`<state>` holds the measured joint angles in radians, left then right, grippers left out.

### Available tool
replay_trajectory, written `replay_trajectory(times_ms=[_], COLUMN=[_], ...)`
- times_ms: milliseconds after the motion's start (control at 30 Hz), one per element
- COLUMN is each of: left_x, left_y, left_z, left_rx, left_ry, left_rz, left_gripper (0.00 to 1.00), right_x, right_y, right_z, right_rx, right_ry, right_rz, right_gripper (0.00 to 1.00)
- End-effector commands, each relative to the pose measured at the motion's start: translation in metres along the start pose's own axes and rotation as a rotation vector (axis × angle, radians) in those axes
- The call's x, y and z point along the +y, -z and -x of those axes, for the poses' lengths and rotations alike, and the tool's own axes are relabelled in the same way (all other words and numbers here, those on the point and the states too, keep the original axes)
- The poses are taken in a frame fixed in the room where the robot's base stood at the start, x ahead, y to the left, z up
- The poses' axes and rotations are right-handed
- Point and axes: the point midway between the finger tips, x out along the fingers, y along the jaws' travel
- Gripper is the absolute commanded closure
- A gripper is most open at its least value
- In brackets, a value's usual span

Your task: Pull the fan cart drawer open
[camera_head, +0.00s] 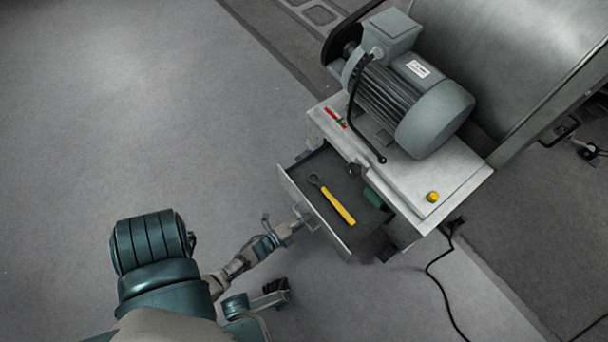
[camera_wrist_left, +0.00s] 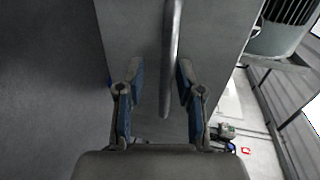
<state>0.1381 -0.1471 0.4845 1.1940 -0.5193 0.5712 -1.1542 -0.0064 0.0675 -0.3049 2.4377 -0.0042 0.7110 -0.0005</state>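The fan cart (camera_head: 455,200) is a white-topped cabinet at the upper right in the head view. Its drawer (camera_head: 338,236) stands partly out toward the lower left, with its dark inside showing. My left gripper (camera_head: 303,220) is at the drawer's front, by the handle. In the left wrist view the handle is a grey vertical bar (camera_wrist_left: 171,55) in front of the grey drawer front (camera_wrist_left: 130,40). My left gripper's fingers (camera_wrist_left: 157,88) are apart, one on each side of the bar. The bar is nearer the right finger, with a clear gap to the left one.
A yellow-handled tool (camera_head: 338,206) and a green item (camera_head: 374,198) lie in the drawer. A grey motor (camera_head: 415,95) and a yellow button (camera_head: 432,197) are on the cart top. A black cable (camera_head: 432,275) runs over the floor at right. The floor at left is clear.

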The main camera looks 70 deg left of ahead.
Motion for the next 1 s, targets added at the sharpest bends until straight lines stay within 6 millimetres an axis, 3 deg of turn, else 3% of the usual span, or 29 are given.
replay_trajectory(times_ms=[333, 800, 1000], left_x=[-0.002, 0.000, 0.000], left_y=[-0.003, -0.001, -0.001], left_z=[0.008, 0.101, 0.118], left_rx=[-0.003, -0.002, -0.001], left_ry=[0.005, 0.001, 0.003], left_rz=[-0.001, -0.001, -0.001], left_gripper=[0.63, 0.63, 0.63], right_x=[0.000, -0.001, -0.001], right_y=[0.002, 0.003, 0.002], right_z=[-0.001, -0.002, -0.002], right_rx=[0.006, 0.007, 0.007], right_ry=[0.003, 0.003, 0.003], right_rz=[0.003, 0.001, 0.001], right_gripper=[0.60, 0.60, 0.60])
